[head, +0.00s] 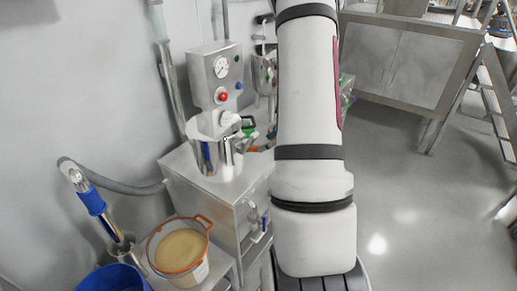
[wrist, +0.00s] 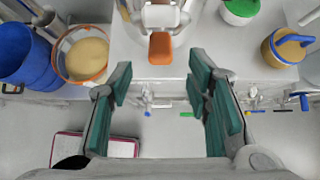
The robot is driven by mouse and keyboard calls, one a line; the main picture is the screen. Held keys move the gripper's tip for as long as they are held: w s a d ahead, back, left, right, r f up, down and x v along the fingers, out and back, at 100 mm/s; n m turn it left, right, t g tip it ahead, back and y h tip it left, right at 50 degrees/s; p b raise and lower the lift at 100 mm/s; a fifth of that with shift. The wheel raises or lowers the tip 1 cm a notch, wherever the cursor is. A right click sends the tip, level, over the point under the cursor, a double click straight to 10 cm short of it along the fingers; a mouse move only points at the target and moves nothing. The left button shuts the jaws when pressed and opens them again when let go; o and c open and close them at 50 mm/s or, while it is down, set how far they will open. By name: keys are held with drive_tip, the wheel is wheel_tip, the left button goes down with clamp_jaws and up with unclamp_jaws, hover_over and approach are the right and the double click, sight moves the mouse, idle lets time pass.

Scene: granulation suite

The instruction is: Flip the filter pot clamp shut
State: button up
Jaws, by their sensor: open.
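The steel filter pot (head: 215,160) stands on the bench cabinet, under a steel head with a gauge and a red button. In the wrist view a metal fitting with an orange tab (wrist: 160,48) shows at the top centre. It may be the clamp, but I cannot tell for sure, nor how far it is swung. My gripper (wrist: 160,82) is open and empty, its teal-padded fingers wide apart on either side of the picture's middle. The orange tab lies just beyond the fingertips, between their lines, apart from them. In the head view my arm hides the gripper.
An orange-rimmed bucket of tan material (head: 181,250) and a blue bin (head: 112,279) stand at the lower left. A green-lidded tub (wrist: 239,10) and a yellow container with a blue handle (wrist: 288,46) sit right of the tab. Open floor (head: 400,200) lies to the right.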

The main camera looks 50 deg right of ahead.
sight(250, 149)
drive_tip(key=x, duration=0.6)
clamp_jaws()
